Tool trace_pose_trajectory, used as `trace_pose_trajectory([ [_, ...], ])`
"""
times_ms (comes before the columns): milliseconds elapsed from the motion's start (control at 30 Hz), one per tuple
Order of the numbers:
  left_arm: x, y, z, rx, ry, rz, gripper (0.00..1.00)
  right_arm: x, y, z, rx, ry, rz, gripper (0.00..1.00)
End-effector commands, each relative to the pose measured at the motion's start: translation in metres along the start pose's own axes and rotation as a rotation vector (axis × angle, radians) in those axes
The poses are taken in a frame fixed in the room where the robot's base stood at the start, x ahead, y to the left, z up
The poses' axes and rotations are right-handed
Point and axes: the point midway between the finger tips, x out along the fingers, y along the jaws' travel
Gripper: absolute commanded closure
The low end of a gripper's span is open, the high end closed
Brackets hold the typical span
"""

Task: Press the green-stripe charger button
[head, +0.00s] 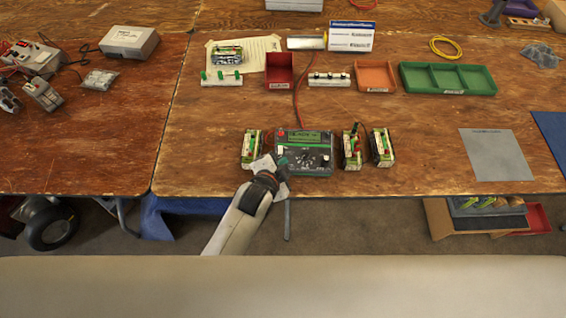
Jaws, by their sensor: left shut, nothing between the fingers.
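The charger (318,139) is a dark grey box with a green stripe, a small display and a dial, near the front edge of the wooden table. My left gripper (281,161) is shut and empty, with its fingertips over the charger's lower left part. I cannot tell whether the tips touch the charger. The gripper hides that corner, and the button cannot be made out. My right gripper is out of view.
A battery pack (250,141) stands left of the charger, and two more, one of them a pack (381,147), stand right. Behind are a red bin (279,84), an orange tray (376,87) and a green tray (447,93). A grey mat (496,155) lies right; table between is clear.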

Motion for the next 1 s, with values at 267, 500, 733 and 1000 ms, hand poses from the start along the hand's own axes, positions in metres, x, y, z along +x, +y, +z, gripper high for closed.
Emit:
trace_pose_trajectory([
  [267,0.0007,-0.0005,-0.0005,0.0,0.0,0.0,1.0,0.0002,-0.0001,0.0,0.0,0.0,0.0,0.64],
  [500,0.0057,-0.004,-0.004,0.0,0.0,0.0,1.0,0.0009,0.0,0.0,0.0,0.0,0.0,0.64],
  [733,0.0058,-0.0041,-0.0042,0.0,0.0,0.0,1.0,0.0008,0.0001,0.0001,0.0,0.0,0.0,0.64],
  [1000,0.0069,-0.005,-0.005,0.0,0.0,0.0,1.0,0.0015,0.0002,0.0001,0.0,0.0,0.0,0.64],
])
